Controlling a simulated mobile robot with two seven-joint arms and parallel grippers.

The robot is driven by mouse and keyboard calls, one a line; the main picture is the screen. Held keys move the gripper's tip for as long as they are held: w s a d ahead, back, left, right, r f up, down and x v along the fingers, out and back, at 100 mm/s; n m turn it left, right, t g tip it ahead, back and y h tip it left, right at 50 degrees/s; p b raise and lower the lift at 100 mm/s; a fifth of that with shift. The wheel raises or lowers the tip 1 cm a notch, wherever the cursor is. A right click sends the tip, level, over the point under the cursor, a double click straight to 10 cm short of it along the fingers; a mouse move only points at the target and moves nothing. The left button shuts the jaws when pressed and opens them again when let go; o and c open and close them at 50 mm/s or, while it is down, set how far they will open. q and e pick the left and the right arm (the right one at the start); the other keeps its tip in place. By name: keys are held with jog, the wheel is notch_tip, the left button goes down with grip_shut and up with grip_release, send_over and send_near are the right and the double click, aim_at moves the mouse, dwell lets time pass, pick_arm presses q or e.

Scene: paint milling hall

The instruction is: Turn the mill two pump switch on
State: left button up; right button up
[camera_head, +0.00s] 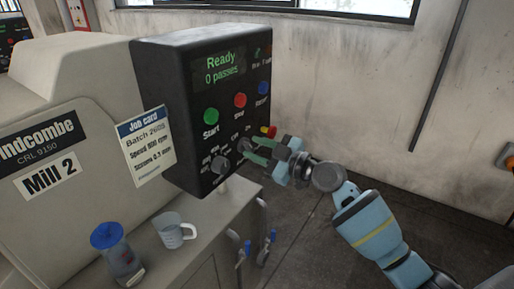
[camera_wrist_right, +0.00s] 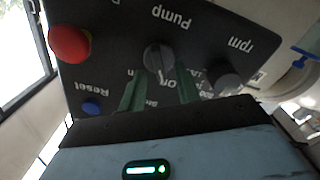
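The Mill 2 control box (camera_head: 160,100) is black, with a lit display reading "Ready 0 passes". Its pump switch (camera_head: 246,145) is a dark knob low on the panel, partly covered by my right gripper (camera_head: 262,150). In the right wrist view the knob (camera_wrist_right: 158,56) sits under the upside-down word "Pump". My right gripper (camera_wrist_right: 159,76) is open there, one green finger on each side of the knob's lower part, with small gaps visible. The position labels are partly hidden by the fingers, and I cannot tell the knob's setting. My left gripper is not in view.
The rpm knob (camera_head: 220,165) is left of the pump switch. A red emergency button (camera_head: 270,131) is close above my right gripper. Green start (camera_head: 211,116), red stop (camera_head: 240,100) and blue reset (camera_head: 263,88) buttons are higher. A jug (camera_head: 173,232) and blue-lidded container (camera_head: 120,258) stand below.

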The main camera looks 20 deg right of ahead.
jog(key=shift+w+a, duration=0.2)
grip_shut()
